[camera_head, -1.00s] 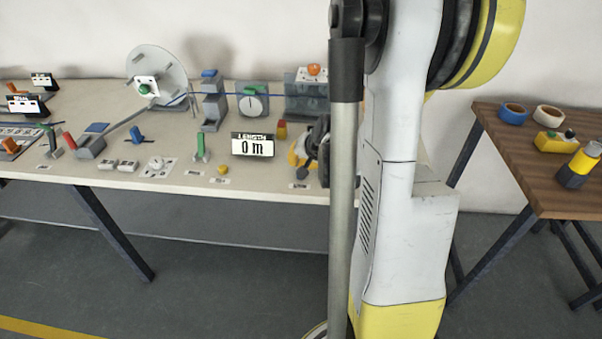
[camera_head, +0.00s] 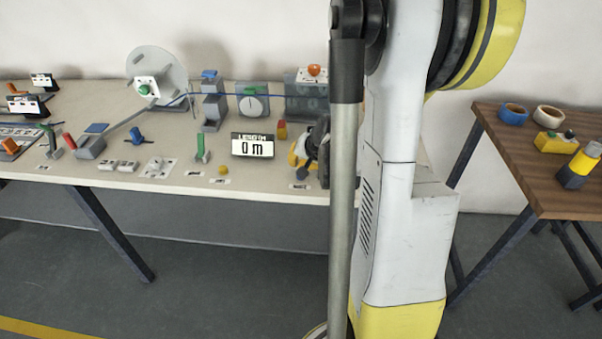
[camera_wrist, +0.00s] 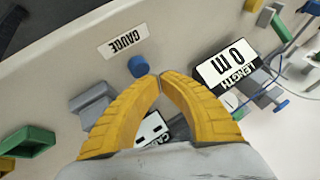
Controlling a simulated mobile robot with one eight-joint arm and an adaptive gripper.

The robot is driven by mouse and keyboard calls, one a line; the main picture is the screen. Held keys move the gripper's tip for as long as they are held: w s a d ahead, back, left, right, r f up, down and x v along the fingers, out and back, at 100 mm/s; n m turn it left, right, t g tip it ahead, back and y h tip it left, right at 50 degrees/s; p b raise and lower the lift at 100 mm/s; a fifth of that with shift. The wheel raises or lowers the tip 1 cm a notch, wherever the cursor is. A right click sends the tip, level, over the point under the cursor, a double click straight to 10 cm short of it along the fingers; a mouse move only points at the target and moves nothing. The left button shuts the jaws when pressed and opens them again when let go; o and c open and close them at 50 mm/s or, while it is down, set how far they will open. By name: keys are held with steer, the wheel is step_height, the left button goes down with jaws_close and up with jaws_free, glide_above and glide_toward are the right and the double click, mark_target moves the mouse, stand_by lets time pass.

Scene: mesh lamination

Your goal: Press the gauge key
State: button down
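The gauge key appears as a round blue button (camera_wrist: 139,66) beside the white GAUGE label (camera_wrist: 122,39) in the wrist view. My gripper (camera_wrist: 158,79) has its two yellow curved fingers together at the tips, with nothing between them. The fingertips are just right of and slightly below the blue button in that view; I cannot tell whether they touch it. In the head view my gripper (camera_head: 297,156) is low over the right part of the pale bench, partly hidden by my arm.
The LENGTH display (camera_head: 252,145) reads 0 m and stands left of my gripper in the head view; it also shows in the wrist view (camera_wrist: 228,68). A grey block (camera_wrist: 92,103) and green part (camera_wrist: 27,146) lie nearby. A wooden table (camera_head: 548,190) stands right.

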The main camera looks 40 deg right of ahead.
steer(key=shift+f+b, duration=0.35)
steer(key=shift+f, duration=0.05)
steer(key=shift+f+b, duration=0.5)
steer(key=shift+f, duration=0.05)
stand_by(0.6)
steer(key=shift+r, duration=0.15)
steer(key=shift+r+p, duration=0.75)
steer(key=shift+r, duration=0.1)
steer(key=shift+r+p, duration=1.9)
steer(key=shift+r, duration=0.6)
steer(key=shift+a, duration=0.1)
